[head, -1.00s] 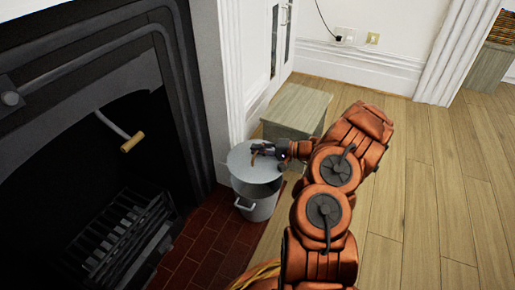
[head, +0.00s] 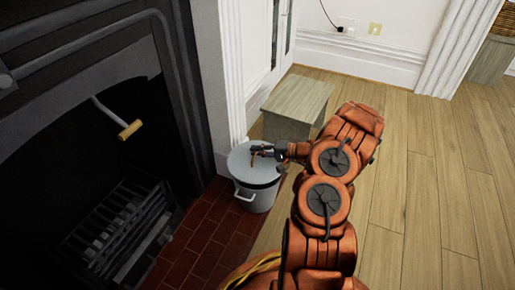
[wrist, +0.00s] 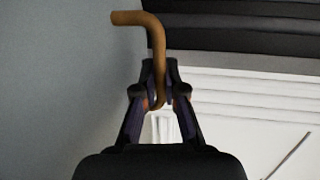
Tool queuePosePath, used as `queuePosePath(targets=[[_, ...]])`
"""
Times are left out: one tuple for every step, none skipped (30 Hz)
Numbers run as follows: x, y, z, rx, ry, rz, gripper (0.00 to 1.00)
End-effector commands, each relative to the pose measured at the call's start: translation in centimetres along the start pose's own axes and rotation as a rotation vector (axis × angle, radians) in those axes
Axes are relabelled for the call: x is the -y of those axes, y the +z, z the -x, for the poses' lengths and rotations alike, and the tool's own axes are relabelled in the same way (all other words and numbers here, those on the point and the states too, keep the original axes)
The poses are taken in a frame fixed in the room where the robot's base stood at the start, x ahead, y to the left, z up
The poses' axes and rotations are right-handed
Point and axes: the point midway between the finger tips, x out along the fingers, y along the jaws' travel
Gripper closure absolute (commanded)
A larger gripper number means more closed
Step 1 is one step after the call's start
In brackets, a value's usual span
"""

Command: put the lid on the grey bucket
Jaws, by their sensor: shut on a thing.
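The grey bucket (head: 258,200) stands upright on the red brick tiles beside the fireplace, with a side handle at its front left. The round grey lid (head: 243,166) lies nearly level over its mouth and hides the inside. A thin dark line shows under the lid's front edge, and I cannot tell whether it rests fully on the rim. My gripper (head: 262,152) is above the lid, shut on its brown handle. In the wrist view the fingers of my gripper (wrist: 160,88) pinch the bent brown handle (wrist: 146,22). The grey lid surface (wrist: 60,90) fills the left side.
A pale wooden box (head: 297,103) stands just behind the bucket. The black fireplace (head: 110,130) with its grate (head: 120,225) is on the left. A white wall post (head: 222,80) rises behind the bucket. Open wooden floor (head: 430,190) lies to the right.

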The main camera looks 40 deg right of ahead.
Motion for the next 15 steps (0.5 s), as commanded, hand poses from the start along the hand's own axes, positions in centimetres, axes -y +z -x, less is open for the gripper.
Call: queuePosePath(targets=[[-0.4,0.0,-0.1,0.0,0.0,-0.001,1.0],[-0.6,0.0,-0.1,-0.001,0.0,-0.001,1.0],[-0.9,0.0,-0.1,-0.001,-0.001,-0.001,1.0],[-1.0,-0.1,-0.2,-0.002,-0.001,-0.001,1.0],[-1.2,-0.1,-0.2,-0.002,-0.001,0.0,1.0],[-1.5,-0.1,-0.3,-0.001,-0.001,0.001,1.0],[-1.7,-0.1,-0.3,-0.001,-0.002,0.001,1.0],[-1.8,-0.1,-0.4,-0.001,-0.002,0.001,1.0],[-2.1,-0.1,-0.4,-0.001,-0.002,0.001,1.0],[-2.3,-0.1,-0.5,-0.002,-0.002,0.001,1.0],[-2.5,-0.1,-0.5,-0.002,-0.002,0.002,1.0],[-2.7,-0.1,-0.5,-0.002,-0.002,0.002,1.0],[-2.8,-0.1,-0.5,-0.002,-0.002,0.002,1.0],[-3.0,-0.1,-0.6,-0.002,-0.002,0.002,1.0],[-3.1,-0.1,-0.6,-0.002,-0.002,0.002,1.0]])
